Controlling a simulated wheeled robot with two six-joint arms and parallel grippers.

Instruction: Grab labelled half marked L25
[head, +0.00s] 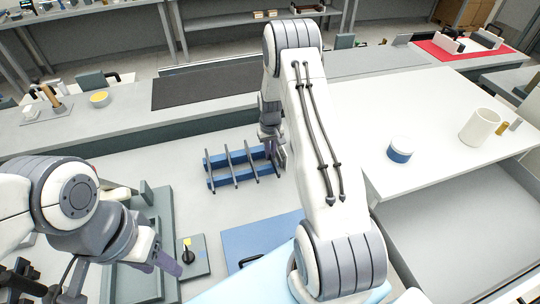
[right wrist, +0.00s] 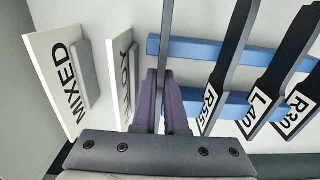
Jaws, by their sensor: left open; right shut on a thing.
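A blue rack (head: 212,182) holds several dark flat halves upright in the head view. In the right wrist view, its rail (right wrist: 185,50) crosses behind them. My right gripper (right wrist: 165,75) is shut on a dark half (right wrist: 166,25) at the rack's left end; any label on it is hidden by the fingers. To its right stand a half with a label starting with R (right wrist: 208,110), one marked L40 (right wrist: 257,116) and one marked R30 (right wrist: 300,112). I cannot read L25 anywhere. My left gripper (head: 166,264) is open and empty at the lower left.
A white card marked MIXED (right wrist: 62,80) and a second, partly hidden card (right wrist: 121,75) stand left of the right gripper. A blue mat (head: 255,240) lies in front of the rack. A small block with a black knob (head: 190,255) is near the left gripper. A white table (head: 430,120) is at right.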

